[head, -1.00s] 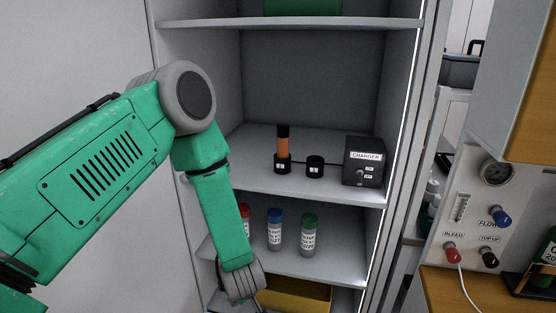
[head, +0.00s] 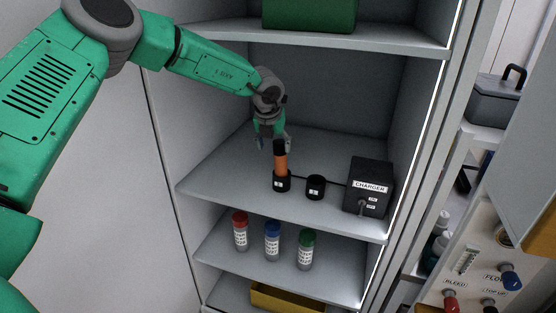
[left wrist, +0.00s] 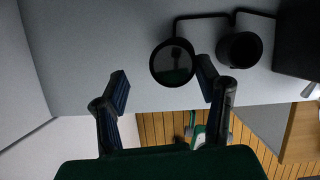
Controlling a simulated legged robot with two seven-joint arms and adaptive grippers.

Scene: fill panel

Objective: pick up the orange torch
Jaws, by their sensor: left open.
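The orange torch (head: 281,164) stands upright in a black holder (head: 282,184) on the middle cabinet shelf; its black cap points up. In the left wrist view the torch (left wrist: 172,63) shows end-on as a dark round cap. There it lies beyond the fingertips of my left gripper (left wrist: 163,82), close to the right finger; I cannot tell if they touch. My right gripper is not in view.
An empty black holder (head: 315,187) and a charger box (head: 369,187) stand right of the torch, linked by a cable. Red-, blue- and green-capped bottles (head: 272,242) stand on the shelf below. The upper shelf (head: 330,38) and cabinet walls bound the space.

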